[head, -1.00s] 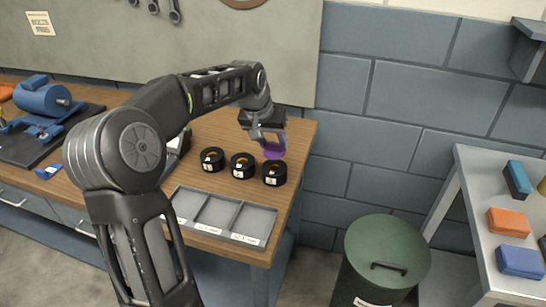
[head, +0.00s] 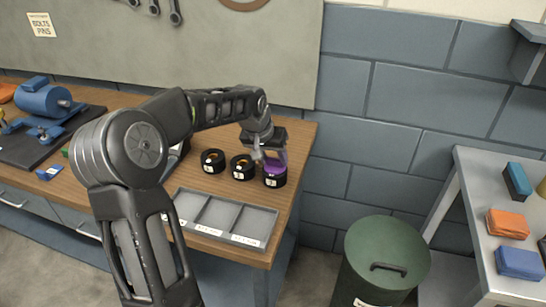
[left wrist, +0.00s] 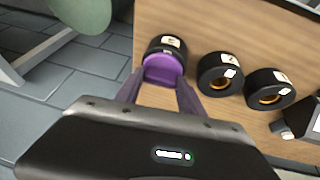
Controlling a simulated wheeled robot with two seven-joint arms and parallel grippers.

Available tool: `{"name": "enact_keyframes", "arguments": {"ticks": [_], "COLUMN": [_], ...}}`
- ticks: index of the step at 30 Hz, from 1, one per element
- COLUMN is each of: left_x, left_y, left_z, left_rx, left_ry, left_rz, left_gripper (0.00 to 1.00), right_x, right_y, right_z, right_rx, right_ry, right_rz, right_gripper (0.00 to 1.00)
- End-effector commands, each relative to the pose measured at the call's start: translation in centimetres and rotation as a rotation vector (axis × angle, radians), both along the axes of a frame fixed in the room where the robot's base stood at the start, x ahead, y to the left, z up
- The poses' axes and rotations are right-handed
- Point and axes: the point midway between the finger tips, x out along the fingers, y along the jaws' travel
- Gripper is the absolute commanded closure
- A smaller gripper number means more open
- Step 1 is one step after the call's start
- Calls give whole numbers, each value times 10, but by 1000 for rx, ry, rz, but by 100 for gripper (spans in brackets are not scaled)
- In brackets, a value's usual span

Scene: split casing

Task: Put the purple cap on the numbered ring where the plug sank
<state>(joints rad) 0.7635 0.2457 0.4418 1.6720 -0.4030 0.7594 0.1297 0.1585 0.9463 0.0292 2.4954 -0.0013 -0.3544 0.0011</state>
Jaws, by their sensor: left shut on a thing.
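Three black rings with white number labels stand in a row on the wooden bench: a left one (head: 213,162), a middle one (head: 242,168) and a right one (head: 275,180). The left and middle rings show orange inside; how deep it sits I cannot tell. My left gripper (head: 268,160) is shut on the purple cap (head: 279,164) at the right ring. In the left wrist view the cap (left wrist: 163,70) lies between the fingers, against the mouth of that ring (left wrist: 167,43) and covering it. Whether it is fully seated I cannot tell. My right gripper is not in view.
A grey tray (head: 226,237) with empty compartments lies at the bench's front edge. A blue motor (head: 45,98) stands at the left. A green bin (head: 385,255) stands on the floor at right, near a grey table (head: 475,190) with coloured blocks.

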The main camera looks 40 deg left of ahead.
Motion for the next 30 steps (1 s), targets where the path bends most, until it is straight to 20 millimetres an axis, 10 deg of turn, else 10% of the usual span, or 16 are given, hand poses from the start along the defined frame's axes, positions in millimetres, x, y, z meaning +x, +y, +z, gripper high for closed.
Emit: {"name": "enact_keyframes", "arguments": {"ticks": [3, 4, 11, 30], "left_x": [0, 0, 0, -14], "left_y": [0, 0, 0, 0], "left_z": [-4, -3, -2, 34], "left_rx": [0, 0, 0, 4], "left_ry": [0, 0, 0, -4], "left_rz": [0, 0, 0, 0], "left_gripper": [99, 53, 34, 32], "right_x": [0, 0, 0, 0], "right_y": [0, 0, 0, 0], "right_z": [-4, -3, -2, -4], "right_rx": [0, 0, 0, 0], "right_ry": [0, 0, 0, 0], "right_rz": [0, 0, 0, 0], "right_gripper": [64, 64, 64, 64]}}
